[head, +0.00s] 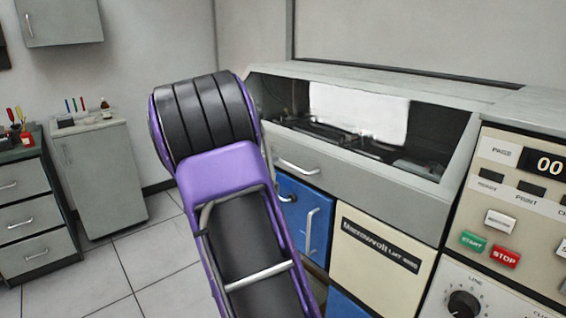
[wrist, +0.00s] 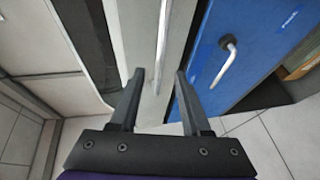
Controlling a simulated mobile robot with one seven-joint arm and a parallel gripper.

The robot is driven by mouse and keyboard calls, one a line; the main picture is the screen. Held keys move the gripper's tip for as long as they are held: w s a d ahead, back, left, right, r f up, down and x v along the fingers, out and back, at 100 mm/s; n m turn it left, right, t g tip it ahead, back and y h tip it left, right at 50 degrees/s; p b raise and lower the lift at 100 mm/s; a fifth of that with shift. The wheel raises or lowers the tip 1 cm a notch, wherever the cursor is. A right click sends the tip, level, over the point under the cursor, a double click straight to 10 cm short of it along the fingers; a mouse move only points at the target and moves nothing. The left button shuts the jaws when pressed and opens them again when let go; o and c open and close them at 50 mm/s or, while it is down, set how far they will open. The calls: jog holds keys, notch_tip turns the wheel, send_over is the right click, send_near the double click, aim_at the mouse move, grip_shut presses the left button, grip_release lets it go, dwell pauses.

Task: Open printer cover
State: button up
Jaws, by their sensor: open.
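The printer (head: 350,190) is a long grey machine with a window opening that shows white paper (head: 355,112). Its grey front cover (head: 370,190) carries a metal bar handle (head: 297,166) and looks shut. In the wrist view this handle (wrist: 162,40) runs along a pale strip, lined up between my fingertips. My gripper (wrist: 160,76) is open, with nothing held; how far its tips are from the handle is hard to tell. My purple arm hides the gripper and the cover's left end in the head view.
Below the cover are blue doors (head: 290,222) with a handle, which also shows in the wrist view (wrist: 222,65). A cream panel (head: 378,250) and a control panel with start and stop buttons (head: 505,257) stand right. Grey cabinets (head: 100,175) stand left, with clear tiled floor between.

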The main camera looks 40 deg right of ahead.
aim_at(282, 163)
jog(key=x, duration=0.8)
jog(key=shift+p, duration=0.35)
jog(key=shift+c, duration=0.2)
grip_shut()
dwell(0.8)
